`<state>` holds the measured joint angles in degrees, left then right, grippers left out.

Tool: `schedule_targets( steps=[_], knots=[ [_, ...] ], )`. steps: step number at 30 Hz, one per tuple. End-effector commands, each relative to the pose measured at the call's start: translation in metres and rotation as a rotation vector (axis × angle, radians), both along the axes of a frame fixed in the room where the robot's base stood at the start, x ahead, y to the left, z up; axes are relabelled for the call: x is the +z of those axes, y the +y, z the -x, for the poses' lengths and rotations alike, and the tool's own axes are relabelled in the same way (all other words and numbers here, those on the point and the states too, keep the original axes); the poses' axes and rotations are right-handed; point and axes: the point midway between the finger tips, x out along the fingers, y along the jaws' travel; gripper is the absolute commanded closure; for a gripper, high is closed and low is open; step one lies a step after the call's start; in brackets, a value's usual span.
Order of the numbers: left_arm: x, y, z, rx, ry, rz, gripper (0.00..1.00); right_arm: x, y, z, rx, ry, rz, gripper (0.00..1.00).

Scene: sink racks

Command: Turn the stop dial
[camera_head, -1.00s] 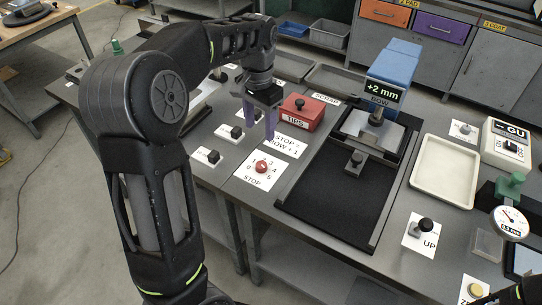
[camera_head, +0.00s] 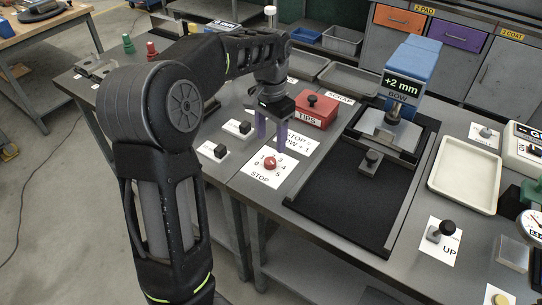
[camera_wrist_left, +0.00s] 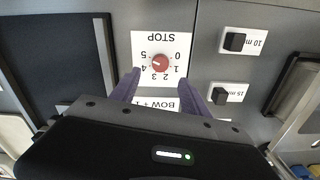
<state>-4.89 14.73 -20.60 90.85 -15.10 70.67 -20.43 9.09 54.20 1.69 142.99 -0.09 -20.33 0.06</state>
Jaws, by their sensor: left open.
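The stop dial (camera_head: 269,163) is a red knob on a white card marked 0 to 5 and STOP, at the table's front edge. It also shows in the left wrist view (camera_wrist_left: 160,63), upside down, its white mark hard to read. My left gripper (camera_head: 272,146) is open, its purple fingers pointing down just behind the dial. In the left wrist view the fingertips (camera_wrist_left: 168,80) are apart on either side, a little short of the knob, and hold nothing. A card reading STOP = BOW + 1 (camera_head: 297,142) lies behind the dial, partly hidden by the fingers.
A red TIPS box (camera_head: 316,112) stands behind the gripper. Two black knobs on white cards (camera_head: 238,128) (camera_head: 214,151) sit to the left. The blue BOW device (camera_head: 396,80), showing +2 mm, and its black bed (camera_head: 340,200) are to the right, with a pale tray (camera_head: 465,176) beyond.

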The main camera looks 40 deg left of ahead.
Motion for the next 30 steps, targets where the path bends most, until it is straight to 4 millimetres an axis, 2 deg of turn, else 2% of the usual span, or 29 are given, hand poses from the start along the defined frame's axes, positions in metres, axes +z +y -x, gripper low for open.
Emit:
schedule_targets(
  steps=[15, 26, 30],
  knots=[
    [-0.068, 0.000, 0.001, 0.001, 0.003, -0.001, 0.46, 0.004, 0.000, 0.000, 0.000, 0.000, 0.000, 0.48],
    [-0.074, 0.000, 0.000, 0.000, 0.000, 0.000, 0.47, 0.004, 0.000, 0.000, 0.000, 0.000, 0.000, 0.48],
    [-0.074, 0.000, 0.000, 0.000, 0.000, 0.000, 0.58, 0.004, 0.000, 0.000, 0.000, 0.000, 0.000, 0.48]
  ],
)
